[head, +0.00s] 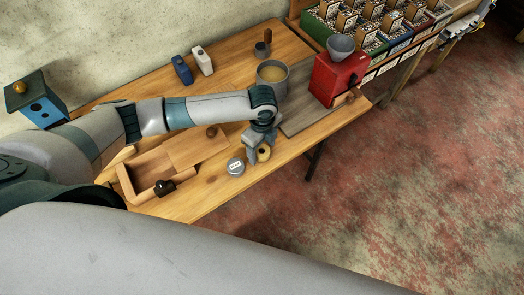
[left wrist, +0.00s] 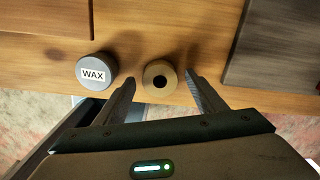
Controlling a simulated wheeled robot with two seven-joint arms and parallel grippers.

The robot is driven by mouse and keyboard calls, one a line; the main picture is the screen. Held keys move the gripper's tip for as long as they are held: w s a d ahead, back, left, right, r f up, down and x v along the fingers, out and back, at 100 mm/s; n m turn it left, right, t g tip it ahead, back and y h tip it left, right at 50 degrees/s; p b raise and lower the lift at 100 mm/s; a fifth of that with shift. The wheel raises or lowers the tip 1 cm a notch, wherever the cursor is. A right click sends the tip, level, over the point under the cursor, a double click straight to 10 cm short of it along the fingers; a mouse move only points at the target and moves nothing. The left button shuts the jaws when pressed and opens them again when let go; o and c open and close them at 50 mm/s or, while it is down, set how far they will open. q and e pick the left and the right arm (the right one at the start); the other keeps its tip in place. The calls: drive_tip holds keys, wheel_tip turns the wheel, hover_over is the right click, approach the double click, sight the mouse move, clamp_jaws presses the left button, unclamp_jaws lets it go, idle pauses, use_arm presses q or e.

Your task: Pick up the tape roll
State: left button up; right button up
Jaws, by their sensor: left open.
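The tape roll (head: 264,154) is a small tan ring with a dark centre hole, on the wooden table near its front edge. It also shows in the left wrist view (left wrist: 159,76), lying flat with its hole facing up. My left gripper (head: 261,150) is open above the tape roll. In the left wrist view, its fingers (left wrist: 160,82) stand one on each side of the roll, with gaps visible. I cannot tell how far the fingertips are above the table. My right gripper is not in view.
A grey tin labelled WAX (left wrist: 97,68) sits just left of the tape roll. A wooden tray (head: 124,183) lies further left. A dark grey board (head: 310,112) lies to the right, with a red grinder (head: 337,80) near it. A pot (head: 272,76) stands behind my arm.

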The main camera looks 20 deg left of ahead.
sight(263, 151)
use_arm(q)
drive_tip(key=shift+c, duration=0.3)
drive_tip(key=c, duration=1.1)
drive_tip(key=shift+o, duration=0.2)
drive_tip(key=shift+r, duration=0.15)
drive_tip(key=shift+r+b, duration=0.45)
drive_tip(key=shift+r, duration=0.2)
wheel_tip(263, 151, up, 2)
drive_tip(key=shift+r+b, duration=0.25)
drive_tip(key=shift+b, duration=0.3)
drive_tip(key=s+d+r+b, duration=0.2)
drive_tip(key=s+d+r, duration=0.5)
drive_tip(key=s, duration=0.2)
drive_tip(key=shift+d, duration=0.3)
drive_tip(key=shift+w, duration=0.1)
